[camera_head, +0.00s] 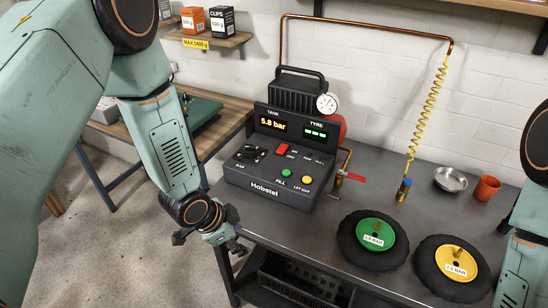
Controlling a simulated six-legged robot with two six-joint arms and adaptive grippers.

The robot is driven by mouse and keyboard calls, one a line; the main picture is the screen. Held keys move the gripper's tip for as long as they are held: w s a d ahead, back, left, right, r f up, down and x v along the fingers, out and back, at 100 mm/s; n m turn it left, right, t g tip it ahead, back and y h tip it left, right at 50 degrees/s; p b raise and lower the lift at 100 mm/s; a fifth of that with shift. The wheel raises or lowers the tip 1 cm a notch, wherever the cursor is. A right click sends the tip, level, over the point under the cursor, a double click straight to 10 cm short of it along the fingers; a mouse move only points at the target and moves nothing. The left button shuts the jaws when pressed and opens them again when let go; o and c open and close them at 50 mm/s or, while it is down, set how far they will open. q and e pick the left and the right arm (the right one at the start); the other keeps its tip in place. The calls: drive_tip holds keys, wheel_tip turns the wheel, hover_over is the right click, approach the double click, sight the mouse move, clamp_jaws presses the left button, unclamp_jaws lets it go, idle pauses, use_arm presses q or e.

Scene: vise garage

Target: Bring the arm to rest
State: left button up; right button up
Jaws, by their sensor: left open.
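My left arm comes in from the left and hangs down in front of the grey workbench (330,235). Its gripper (238,250) is open and empty, close to the bench's front left corner and left of the black compressor panel (280,160). Whether it touches the bench edge I cannot tell. Part of my right arm shows at the right edge; its gripper is out of view.
The panel reads 5.8 bar. Wheels with a green hub (373,235) and a yellow hub (456,263) lie on the bench.

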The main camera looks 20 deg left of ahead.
use_arm(q)
drive_tip(key=s+a+f+n+g+y+b, duration=0.1)
drive_tip(key=s+a+f+n+g+b, duration=0.1)
drive_tip(key=s+f+n+b, duration=0.3)
drive_tip(key=s+a+f+n+g+y+b, duration=0.1)
drive_tip(key=s+f+n+b, duration=0.5)
drive_tip(key=s+f, duration=0.7)
drive_tip(key=s+g+b, duration=0.1)
drive_tip(key=s, duration=0.7)
drive_tip(key=shift+a+n+y, duration=0.3)
drive_tip(key=shift+a+y, duration=0.05)
drive_tip(key=shift+y, duration=0.05)
drive_tip(key=shift+f, duration=0.15)
drive_tip(key=shift+s, duration=0.1)
